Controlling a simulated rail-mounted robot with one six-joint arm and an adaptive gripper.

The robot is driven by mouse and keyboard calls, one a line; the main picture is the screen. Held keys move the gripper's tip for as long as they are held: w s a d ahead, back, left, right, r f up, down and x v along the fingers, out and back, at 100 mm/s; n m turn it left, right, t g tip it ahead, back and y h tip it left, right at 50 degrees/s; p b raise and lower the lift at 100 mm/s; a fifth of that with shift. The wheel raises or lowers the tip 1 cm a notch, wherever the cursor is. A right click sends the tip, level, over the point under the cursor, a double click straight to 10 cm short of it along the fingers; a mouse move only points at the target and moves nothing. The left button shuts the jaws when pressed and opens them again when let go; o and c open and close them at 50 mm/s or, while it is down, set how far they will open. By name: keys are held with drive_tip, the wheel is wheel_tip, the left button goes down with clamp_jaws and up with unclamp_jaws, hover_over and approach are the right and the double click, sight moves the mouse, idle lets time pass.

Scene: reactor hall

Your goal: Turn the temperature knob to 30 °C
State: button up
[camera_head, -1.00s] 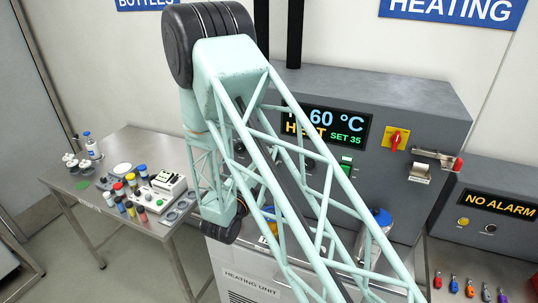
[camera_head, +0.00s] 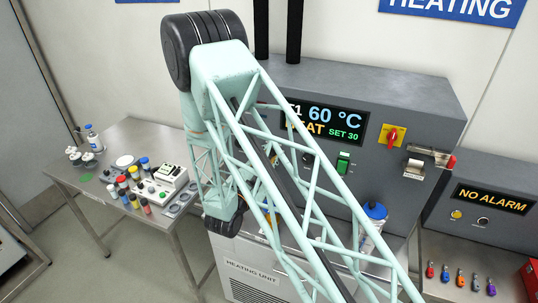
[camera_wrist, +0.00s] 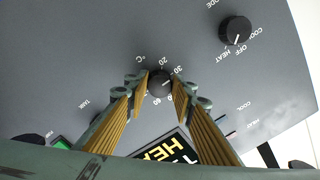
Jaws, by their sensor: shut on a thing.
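The dark round temperature knob (camera_wrist: 158,83) is in the middle of the wrist view, with a printed scale around it and a light pointer line. My gripper (camera_wrist: 160,88) is shut on it, one yellow-ribbed finger on each side. In the head view my arm hides the gripper and this knob. The display (camera_head: 325,121) on the grey heating unit (camera_head: 395,90) reads 60 °C and SET 30, partly covered by my arm. The wrist view shows part of the display (camera_wrist: 165,150) upside down.
A second knob (camera_wrist: 235,30), marked COOL, OFF and HEAT, sits at the upper right of the wrist view. A red-on-yellow switch (camera_head: 392,136), a green switch (camera_head: 343,162) and a blue-lidded vessel (camera_head: 373,225) are near my arm. A side table (camera_head: 125,150) holds bottles.

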drive_tip(key=o, duration=0.8)
drive_tip(key=shift+o, duration=0.2)
drive_tip(key=shift+s, duration=0.1)
drive_tip(key=v, duration=1.1)
drive_tip(key=shift+s, duration=0.35)
drive_tip(key=shift+a, duration=0.15)
